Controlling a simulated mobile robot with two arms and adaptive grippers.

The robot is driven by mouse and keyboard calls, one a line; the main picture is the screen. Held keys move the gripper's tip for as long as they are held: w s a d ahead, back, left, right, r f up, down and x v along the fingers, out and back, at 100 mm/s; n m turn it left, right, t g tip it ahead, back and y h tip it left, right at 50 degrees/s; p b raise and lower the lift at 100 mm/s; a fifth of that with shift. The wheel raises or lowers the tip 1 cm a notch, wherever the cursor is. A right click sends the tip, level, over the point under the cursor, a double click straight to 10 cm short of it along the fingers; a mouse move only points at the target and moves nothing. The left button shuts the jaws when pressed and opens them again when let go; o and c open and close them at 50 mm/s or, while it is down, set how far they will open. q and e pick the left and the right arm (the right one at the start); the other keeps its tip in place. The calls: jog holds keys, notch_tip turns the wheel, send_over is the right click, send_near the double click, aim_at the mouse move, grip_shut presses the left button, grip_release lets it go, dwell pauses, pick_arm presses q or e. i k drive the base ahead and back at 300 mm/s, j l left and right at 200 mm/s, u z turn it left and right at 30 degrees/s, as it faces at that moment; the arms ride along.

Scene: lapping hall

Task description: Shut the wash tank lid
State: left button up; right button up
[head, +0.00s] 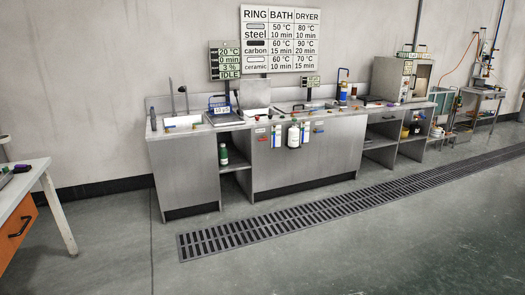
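The steel wash bench (300,160) stands along the back wall, some distance from me. A plain metal panel, which looks like the wash tank lid (255,93), stands raised at the back of the worktop, left of centre. The tank opening in front of it is too small and shallow in view to make out. A dark display (224,61) left of the lid reads 20 °C, 0 min, 3 %, IDLE. Neither of my grippers is in view.
A sink (183,121) and a blue-framed scale-like device (219,111) are left of the lid. White bottles (293,136) hang on the bench front. A floor grate (350,207) runs before the bench. A table (20,195) stands at left. The floor between is clear.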

aim_at(254, 93)
jog(key=i+u, duration=0.35)
jog(key=i, duration=2.75)
jog(key=i+j, duration=0.1)
jog(key=i, duration=0.95)
jog(key=i+j+z, duration=0.1)
jog(key=i+z, duration=0.15)
jog(key=i, duration=0.3)
jog(key=i+j+z, duration=0.25)
jog(key=i, duration=0.35)
jog(key=l+u, duration=0.25)
jog(key=l, duration=0.55)
jog(key=k+l+u, duration=0.1)
jog(key=l+u, duration=0.15)
jog(key=l, duration=0.5)
jog(key=l+z, duration=0.2)
jog(key=l, duration=0.25)
jog(key=i+l+z, duration=0.15)
jog(key=l, duration=0.35)
